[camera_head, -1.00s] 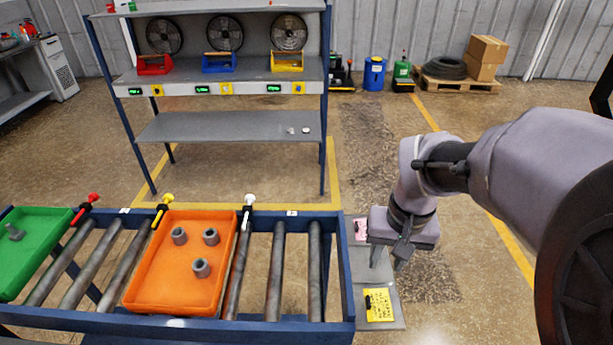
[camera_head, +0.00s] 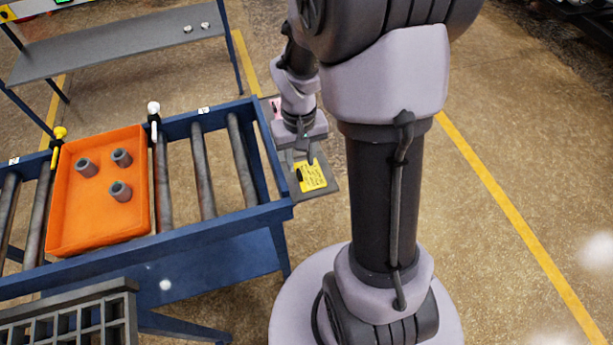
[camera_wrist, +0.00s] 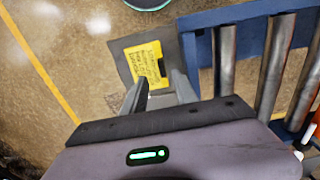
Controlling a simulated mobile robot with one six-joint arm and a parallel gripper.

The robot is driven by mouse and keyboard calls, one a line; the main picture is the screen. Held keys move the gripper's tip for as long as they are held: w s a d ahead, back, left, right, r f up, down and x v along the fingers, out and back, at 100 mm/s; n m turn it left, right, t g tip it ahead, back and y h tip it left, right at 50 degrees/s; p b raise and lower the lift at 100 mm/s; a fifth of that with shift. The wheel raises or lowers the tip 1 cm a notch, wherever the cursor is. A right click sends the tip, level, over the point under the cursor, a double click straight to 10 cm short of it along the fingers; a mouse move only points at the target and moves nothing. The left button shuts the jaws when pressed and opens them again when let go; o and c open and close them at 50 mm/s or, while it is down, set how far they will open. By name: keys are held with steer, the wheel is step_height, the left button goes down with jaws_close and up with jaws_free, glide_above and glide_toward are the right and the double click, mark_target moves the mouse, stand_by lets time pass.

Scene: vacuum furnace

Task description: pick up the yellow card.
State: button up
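The yellow card (camera_head: 311,177) lies flat on a grey plate (camera_head: 328,189) beside the right end of the roller conveyor. It has dark writing and a black mark or clip at one edge. In the wrist view the yellow card (camera_wrist: 145,61) shows just beyond my fingertips. My gripper (camera_head: 301,162) points down near the card's far edge. I cannot tell how high the fingertips are above the card.
The blue conveyor frame (camera_head: 262,151) stands close to the left of the card. An orange tray (camera_head: 70,225) with three grey metal parts sits on its rollers. A pink item (camera_head: 276,108) shows behind my gripper. A dark grid rack (camera_head: 75,322) is at the lower left. Floor to the right is open.

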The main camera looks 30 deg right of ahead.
mark_target(299, 173)
steer(key=f, duration=0.1)
steer(key=f+b, duration=0.1)
steer(key=f, duration=0.2)
steer(key=shift+s+a, duration=0.15)
steer(key=shift+a, duration=0.15)
steer(key=shift+r, duration=0.15)
steer(key=shift+c, duration=0.8)
jaws_close()
